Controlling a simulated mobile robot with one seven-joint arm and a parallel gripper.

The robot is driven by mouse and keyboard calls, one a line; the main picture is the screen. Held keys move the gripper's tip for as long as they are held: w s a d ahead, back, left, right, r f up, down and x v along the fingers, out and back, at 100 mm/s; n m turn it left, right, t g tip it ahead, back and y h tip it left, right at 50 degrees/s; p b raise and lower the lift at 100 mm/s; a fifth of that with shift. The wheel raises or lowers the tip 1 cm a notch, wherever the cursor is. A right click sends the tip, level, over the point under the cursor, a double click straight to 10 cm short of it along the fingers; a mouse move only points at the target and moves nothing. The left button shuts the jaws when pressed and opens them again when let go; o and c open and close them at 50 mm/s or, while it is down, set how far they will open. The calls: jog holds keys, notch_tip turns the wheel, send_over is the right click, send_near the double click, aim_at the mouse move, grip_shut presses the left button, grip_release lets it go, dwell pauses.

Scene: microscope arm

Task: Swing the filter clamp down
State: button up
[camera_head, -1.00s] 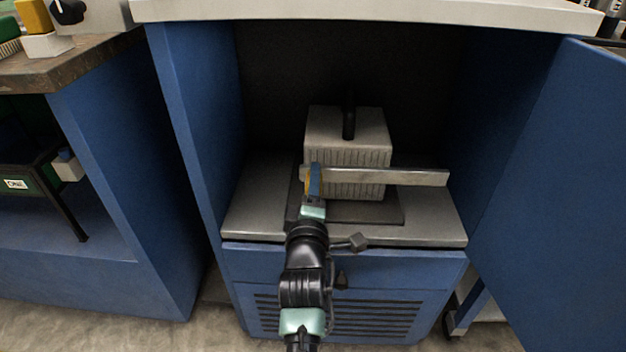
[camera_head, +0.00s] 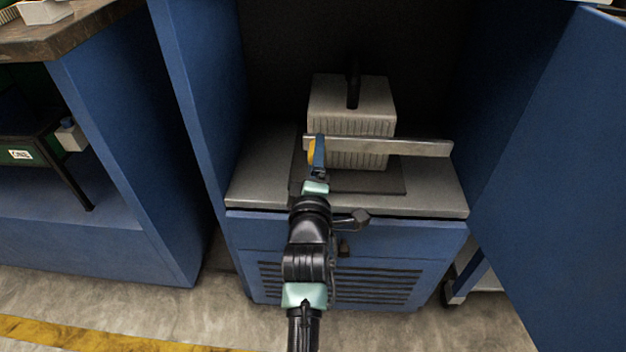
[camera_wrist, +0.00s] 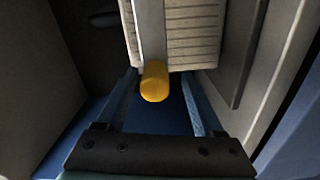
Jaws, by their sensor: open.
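The filter clamp (camera_head: 400,147) is a flat grey bar lying nearly level across the front of a pale ribbed filter block (camera_head: 350,105). Its left end carries a yellow grip, which shows in the head view (camera_head: 311,152) and in the wrist view (camera_wrist: 154,82). My gripper (camera_head: 317,145) is at that left end. In the wrist view, the blue fingers of my gripper (camera_wrist: 158,85) are apart, one on each side of the yellow grip. I see a gap beside the grip on both sides. Depth between fingertips and grip is hard to tell.
The block stands on a dark base plate (camera_head: 385,183) on a grey shelf (camera_head: 258,170) inside a blue cabinet. The cabinet's left wall (camera_head: 190,110) and an open blue door (camera_head: 545,160) flank it. A second bench (camera_head: 75,30) stands left. Floor in front is clear.

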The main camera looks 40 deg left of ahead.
jog(key=b+v, duration=0.1)
jog(key=v, duration=1.1)
jog(key=shift+a, duration=0.15)
jog(key=w+d+r+m+t+h+p, duration=0.15)
jog(key=d+r, duration=0.25)
jog(key=r, duration=0.5)
jog(key=w+d+r+m+t+p, duration=0.2)
jog(key=w+d+r+m, duration=0.1)
jog(key=r, duration=0.6)
jog(key=s+d+r+m+t+h+p, duration=0.2)
jog(key=s+d+r+m+t+h, duration=0.3)
jog(key=r, duration=0.7)
jog(key=s+d+r+m+t+h+p, duration=0.15)
jog(key=d+r+m, duration=0.5)
jog(key=r, duration=0.65)
jog(key=s+d+r+m+t+h+p, duration=0.25)
jog(key=s+d+r+m, duration=0.35)
jog(key=r, duration=0.6)
notch_tip(320, 180, up, 37)
jog(key=w+a+p, duration=0.1)
jog(key=w+p, duration=0.1)
jog(key=p, duration=3.5)
jog(key=shift+y+p, duration=0.3)
jog(key=shift+y, duration=0.15)
jog(key=shift+w+f, duration=0.1)
